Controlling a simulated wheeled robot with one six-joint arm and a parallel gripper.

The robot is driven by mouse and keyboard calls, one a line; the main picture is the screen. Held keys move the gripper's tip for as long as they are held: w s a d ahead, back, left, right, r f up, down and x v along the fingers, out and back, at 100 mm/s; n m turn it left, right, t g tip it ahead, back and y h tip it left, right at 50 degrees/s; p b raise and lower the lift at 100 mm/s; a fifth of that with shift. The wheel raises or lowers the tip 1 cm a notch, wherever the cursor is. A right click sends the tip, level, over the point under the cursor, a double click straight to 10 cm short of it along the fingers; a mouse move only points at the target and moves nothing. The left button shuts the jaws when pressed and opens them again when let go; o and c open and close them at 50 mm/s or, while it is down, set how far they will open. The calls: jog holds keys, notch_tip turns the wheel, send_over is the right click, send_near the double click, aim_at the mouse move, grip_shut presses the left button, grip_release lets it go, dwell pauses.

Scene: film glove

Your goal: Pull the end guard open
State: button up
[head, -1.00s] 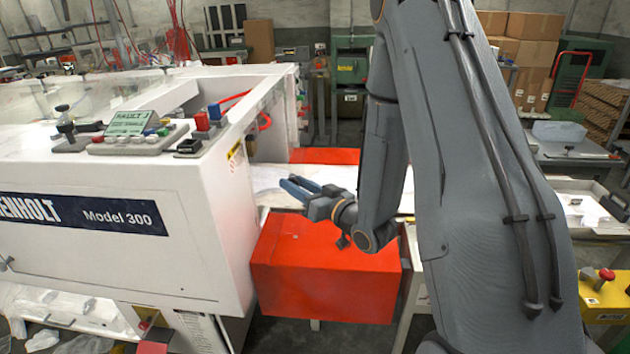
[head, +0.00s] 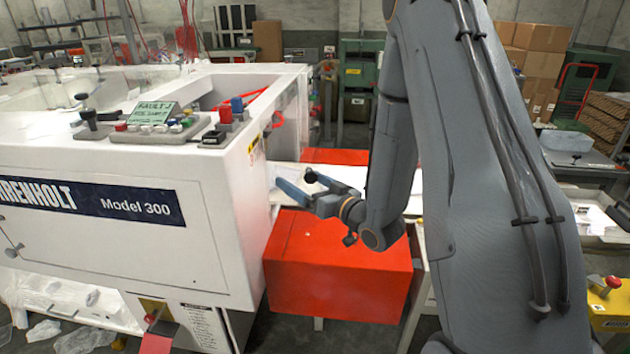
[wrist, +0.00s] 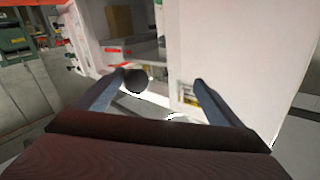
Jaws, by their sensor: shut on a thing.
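The white machine (head: 110,215) marked Model 300 fills the left of the head view, with its end face (head: 238,200) towards my arm. I cannot tell for sure which white panel is the end guard. In the wrist view a white panel (wrist: 235,50) with a yellow label stands just beyond the fingers. A dark round knob (wrist: 136,80) touches or nearly touches the left fingertip; it also shows in the head view (head: 311,176). The knob's mounting is hidden.
A red-orange box-shaped cover (head: 338,265) lies just below my gripper, beside the machine's end. A control panel (head: 165,126) with buttons sits on the machine top. A yellow box with a red button (head: 608,300) stands at the right.

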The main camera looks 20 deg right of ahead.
jog(key=shift+o, duration=0.5)
jog(key=shift+s+a+f, duration=0.1)
jog(key=shift+a+f, duration=0.1)
jog(key=shift+a, duration=0.2)
jog(key=shift+d, duration=0.45)
jog(key=c, duration=0.3)
jog(key=shift+d+r, duration=0.1)
jog(key=shift+d, duration=0.25)
jog(key=c, duration=0.4)
jog(key=shift+s+a+p, duration=0.15)
jog(key=shift+s+a, duration=0.1)
jog(key=shift+s, duration=1.2)
jog(key=shift+s+a+p, duration=0.2)
jog(key=shift+s+a, duration=0.1)
jog(key=shift+s, duration=1.15)
jog(key=shift+s+a+p, duration=0.15)
jog(key=shift+s+a, duration=0.1)
jog(key=shift+s, duration=1.2)
